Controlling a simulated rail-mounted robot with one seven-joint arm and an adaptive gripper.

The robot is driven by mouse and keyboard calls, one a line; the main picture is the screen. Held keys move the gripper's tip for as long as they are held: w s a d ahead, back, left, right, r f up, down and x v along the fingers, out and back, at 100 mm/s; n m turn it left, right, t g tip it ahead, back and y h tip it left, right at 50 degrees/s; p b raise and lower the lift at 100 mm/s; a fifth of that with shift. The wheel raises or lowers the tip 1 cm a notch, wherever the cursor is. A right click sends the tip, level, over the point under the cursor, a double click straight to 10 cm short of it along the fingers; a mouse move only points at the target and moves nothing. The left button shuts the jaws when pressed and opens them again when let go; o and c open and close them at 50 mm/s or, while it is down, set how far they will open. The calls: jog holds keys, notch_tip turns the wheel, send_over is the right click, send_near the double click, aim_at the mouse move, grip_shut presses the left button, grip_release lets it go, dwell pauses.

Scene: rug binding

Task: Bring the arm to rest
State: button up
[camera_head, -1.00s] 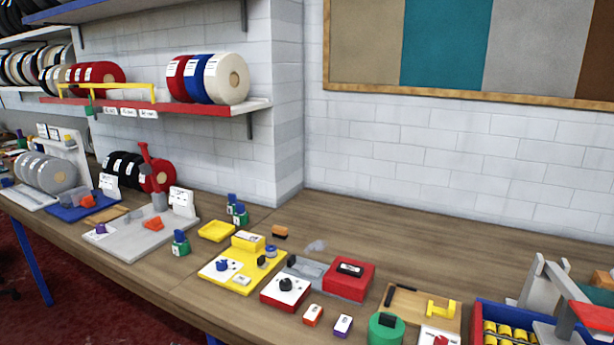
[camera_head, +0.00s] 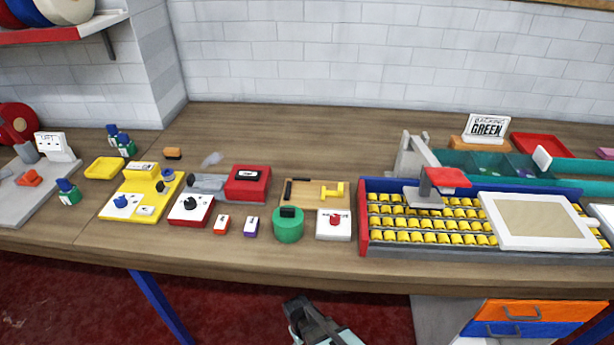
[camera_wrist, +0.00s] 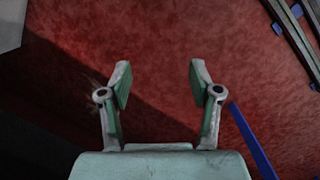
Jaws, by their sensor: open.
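My gripper (camera_wrist: 160,85) is open and empty in the wrist view, its two fingers apart above the red floor (camera_wrist: 160,40). In the head view my gripper (camera_head: 298,308) shows at the bottom middle, in front of and below the workbench's front edge, touching nothing. Only its end and a bit of the wrist show there; the rest of the arm is out of view.
The workbench (camera_head: 300,140) holds a yellow station (camera_head: 140,205), a red box (camera_head: 247,183), a green round container (camera_head: 288,226) and a yellow roller bed (camera_head: 430,240) with a framed panel (camera_head: 540,218). A blue leg (camera_head: 160,305) stands left, orange and blue drawers (camera_head: 535,311) right.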

jog(key=s+d+m+g+y+p, duration=0.1)
jog(key=s+d+m+g, duration=0.4)
jog(key=s+d, duration=1.2)
jog(key=s+m+p, duration=0.1)
jog(key=s+m, duration=0.1)
jog(key=s, duration=0.1)
jog(key=shift+s+d+r+g+y, duration=0.25)
jog(key=shift+s+r+g+y, duration=0.05)
jog(key=shift+s+r+g, duration=0.1)
